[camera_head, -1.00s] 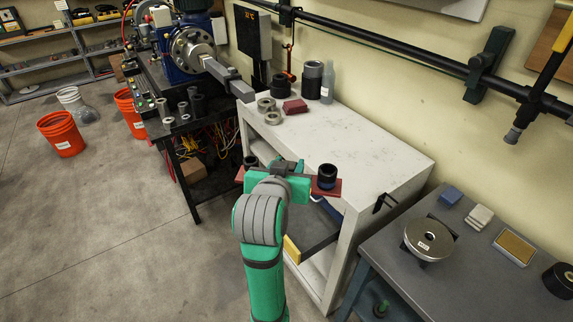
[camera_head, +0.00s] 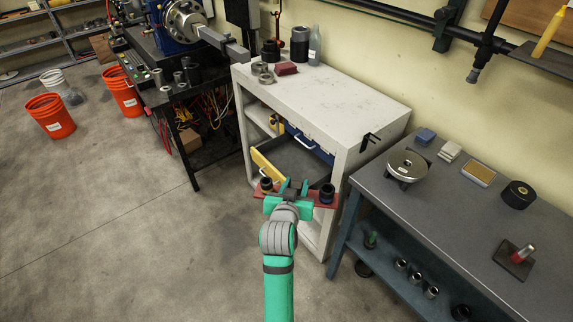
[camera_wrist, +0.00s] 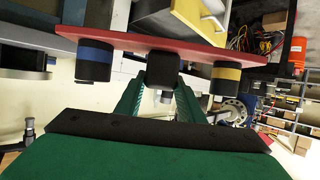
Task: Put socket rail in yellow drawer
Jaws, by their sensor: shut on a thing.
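The socket rail is a red bar (camera_head: 333,202) bearing dark sockets. In the head view my gripper (camera_head: 291,188) is shut on it near its middle and holds it in the air, roughly level. In the wrist view the rail (camera_wrist: 215,46) spans the picture; sockets with a blue band (camera_wrist: 95,60) and a yellow band (camera_wrist: 225,76) flank a plain black one (camera_wrist: 162,70) between my fingers (camera_wrist: 160,95). The yellow drawer (camera_head: 267,168) is pulled out of the white cabinet, its grey inside (camera_head: 288,155) partly visible. In the head view, the rail appears in front of and below the drawer's yellow front.
The white cabinet (camera_head: 330,95) has rings, cylinders and a red block on top, and a blue drawer (camera_head: 312,147) beside the yellow one. A grey bench (camera_head: 440,205) with several items stands at the right. Open floor (camera_head: 150,240) lies to the left.

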